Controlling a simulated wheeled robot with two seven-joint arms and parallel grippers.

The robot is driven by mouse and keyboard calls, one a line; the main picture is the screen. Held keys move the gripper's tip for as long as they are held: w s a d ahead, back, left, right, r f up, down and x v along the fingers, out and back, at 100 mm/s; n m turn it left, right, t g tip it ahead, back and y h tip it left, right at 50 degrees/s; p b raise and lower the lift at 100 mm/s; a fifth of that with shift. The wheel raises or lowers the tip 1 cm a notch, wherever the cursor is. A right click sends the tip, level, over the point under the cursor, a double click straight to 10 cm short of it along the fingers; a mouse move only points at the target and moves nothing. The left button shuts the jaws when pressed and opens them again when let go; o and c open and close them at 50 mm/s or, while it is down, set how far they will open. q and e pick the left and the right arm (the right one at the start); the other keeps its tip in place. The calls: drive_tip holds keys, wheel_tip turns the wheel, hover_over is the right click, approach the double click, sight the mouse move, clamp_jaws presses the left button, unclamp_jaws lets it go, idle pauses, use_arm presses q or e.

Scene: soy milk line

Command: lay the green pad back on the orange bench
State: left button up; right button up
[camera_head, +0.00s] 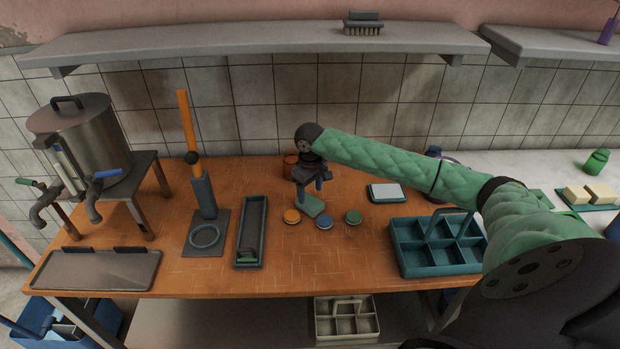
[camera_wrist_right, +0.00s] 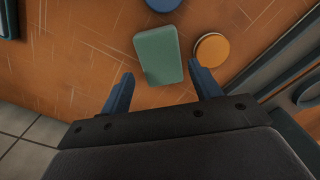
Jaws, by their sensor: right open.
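The green pad (camera_head: 310,205) lies on the orange bench (camera_head: 180,262), near the back middle. In the right wrist view the pad (camera_wrist_right: 158,55) shows as a pale green rounded block lying flat, just beyond my fingertips. My right gripper (camera_head: 312,186) is above the pad, pointing down. In the head view the gripper hides part of the pad's far end. My left gripper is not in view.
Orange (camera_head: 292,216), blue (camera_head: 324,222) and green (camera_head: 354,217) round lids lie close to the pad. A dark tray (camera_head: 237,232) is to the left, a teal divided carrier (camera_head: 408,262) to the right. A brown jar (camera_head: 290,165) stands behind the gripper.

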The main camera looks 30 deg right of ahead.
sight(310, 201)
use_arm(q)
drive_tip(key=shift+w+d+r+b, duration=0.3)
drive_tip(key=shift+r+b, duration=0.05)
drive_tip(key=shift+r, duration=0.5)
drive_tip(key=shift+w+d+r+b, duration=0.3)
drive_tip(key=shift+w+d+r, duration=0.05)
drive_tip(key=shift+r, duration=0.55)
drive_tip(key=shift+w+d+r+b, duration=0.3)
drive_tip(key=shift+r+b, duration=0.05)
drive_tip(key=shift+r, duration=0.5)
use_arm(e)
wheel_tip(310, 201, up, 7)
drive_tip(key=shift+r, duration=0.1)
